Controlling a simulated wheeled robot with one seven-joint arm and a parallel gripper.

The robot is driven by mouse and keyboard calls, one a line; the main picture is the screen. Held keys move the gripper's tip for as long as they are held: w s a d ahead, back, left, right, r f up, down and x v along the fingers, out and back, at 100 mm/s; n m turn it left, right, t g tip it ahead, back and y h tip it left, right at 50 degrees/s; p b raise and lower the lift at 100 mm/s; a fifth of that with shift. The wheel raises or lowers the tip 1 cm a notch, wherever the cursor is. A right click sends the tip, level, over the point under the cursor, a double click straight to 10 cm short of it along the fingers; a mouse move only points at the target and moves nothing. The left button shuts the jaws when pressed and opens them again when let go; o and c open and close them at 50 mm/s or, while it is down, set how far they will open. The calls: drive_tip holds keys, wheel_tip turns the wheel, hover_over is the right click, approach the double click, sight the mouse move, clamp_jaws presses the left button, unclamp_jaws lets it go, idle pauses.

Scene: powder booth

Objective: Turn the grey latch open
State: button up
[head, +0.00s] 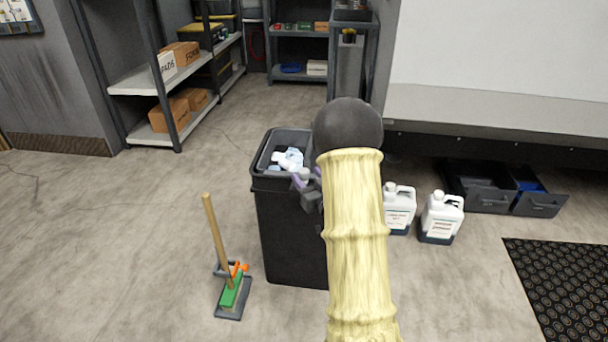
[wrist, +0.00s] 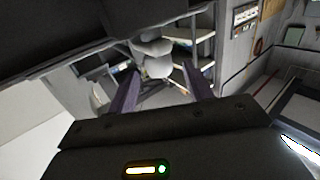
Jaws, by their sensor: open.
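My gripper (head: 306,178) is over the right side of the black bin (head: 285,230) in the head view, partly hidden behind my own arm. In the wrist view my gripper (wrist: 160,70) has its two purple fingers spread apart. A light grey rounded piece (wrist: 157,67) shows between and just beyond the fingertips. I cannot tell whether it is the grey latch, or whether the fingers touch it. No other grey latch can be made out clearly in either view.
White jugs (head: 440,217) stand on the floor right of the bin. Open drawers (head: 505,190) sit low behind them. A wooden-handled brush (head: 218,240) stands at the front left. Shelves (head: 165,85) line the back left. The left floor is clear.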

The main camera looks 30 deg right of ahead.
sight(307, 175)
drive_tip(key=w, duration=0.3)
drive_tip(key=shift+w, duration=0.2)
drive_tip(key=c, duration=1)
drive_tip(key=shift+o, duration=0.2)
